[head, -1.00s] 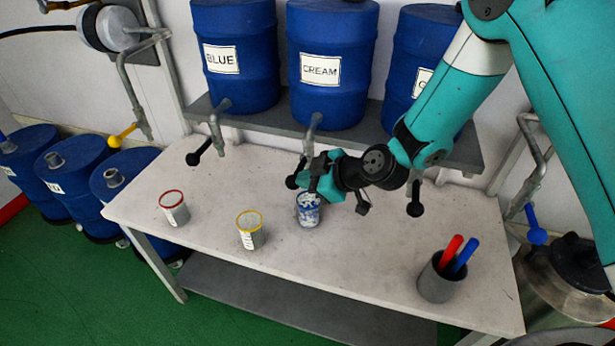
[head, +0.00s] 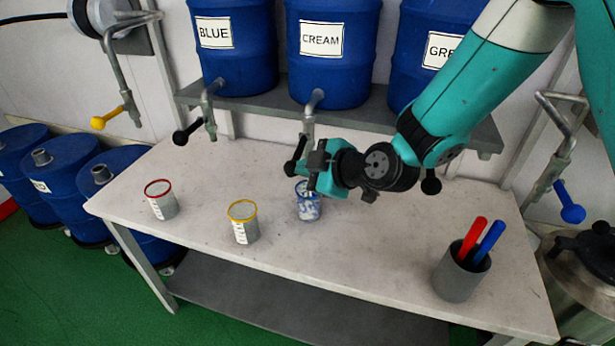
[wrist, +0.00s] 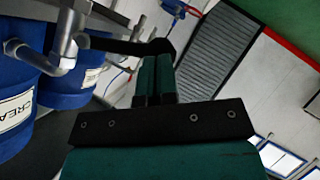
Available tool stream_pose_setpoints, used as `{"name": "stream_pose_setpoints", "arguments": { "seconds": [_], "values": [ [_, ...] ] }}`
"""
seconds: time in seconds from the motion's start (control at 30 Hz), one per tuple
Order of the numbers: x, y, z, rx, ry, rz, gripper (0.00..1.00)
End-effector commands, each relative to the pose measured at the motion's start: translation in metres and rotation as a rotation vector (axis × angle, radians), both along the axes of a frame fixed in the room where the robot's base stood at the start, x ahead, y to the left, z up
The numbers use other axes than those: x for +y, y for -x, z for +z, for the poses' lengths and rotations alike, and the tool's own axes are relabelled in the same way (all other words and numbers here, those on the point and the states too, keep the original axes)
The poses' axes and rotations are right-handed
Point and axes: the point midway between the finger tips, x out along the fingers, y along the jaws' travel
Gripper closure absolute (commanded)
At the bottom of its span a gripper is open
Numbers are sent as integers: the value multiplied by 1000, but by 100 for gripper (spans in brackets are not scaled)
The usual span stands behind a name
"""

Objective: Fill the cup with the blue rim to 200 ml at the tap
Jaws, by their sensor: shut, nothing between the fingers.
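The cup with the blue rim (head: 308,208) stands upright on the table below the CREAM drum's tap (head: 309,115). It is patterned blue and white, and its rim is partly hidden by my gripper. I cannot read its fill level. My gripper (head: 311,180) is shut and empty, just above the cup and beside the tap's black handle (head: 290,168). In the wrist view, my closed fingers (wrist: 156,65) reach to the black lever (wrist: 130,46) beside the grey tap pipe (wrist: 68,45). I cannot tell whether they touch it.
A yellow-rimmed cup (head: 243,228) and a red-rimmed cup (head: 162,204) stand to the left on the table (head: 350,250). A grey holder (head: 460,279) with a red and a blue stick stands at the right. The BLUE drum (head: 232,60) and another drum flank the CREAM drum (head: 330,70). The table's middle front is clear.

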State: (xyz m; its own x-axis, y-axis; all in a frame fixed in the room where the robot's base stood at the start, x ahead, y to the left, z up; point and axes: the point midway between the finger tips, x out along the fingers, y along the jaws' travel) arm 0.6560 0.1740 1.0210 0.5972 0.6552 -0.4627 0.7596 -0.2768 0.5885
Motion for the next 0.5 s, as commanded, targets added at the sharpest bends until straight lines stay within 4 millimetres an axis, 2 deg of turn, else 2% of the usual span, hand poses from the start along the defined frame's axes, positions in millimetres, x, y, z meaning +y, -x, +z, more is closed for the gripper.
{"name": "stream_pose_setpoints", "arguments": {
  "seconds": [0.03, 0.17, 0.23, 0.5],
  "values": [
    [1, 0, -13, -28, 9, 2, 100],
    [0, -1, -17, -92, 33, 2, 100],
    [0, -1, -8, -89, 32, 2, 100],
    [0, -1, -8, -87, 31, 1, 100]
  ]
}}
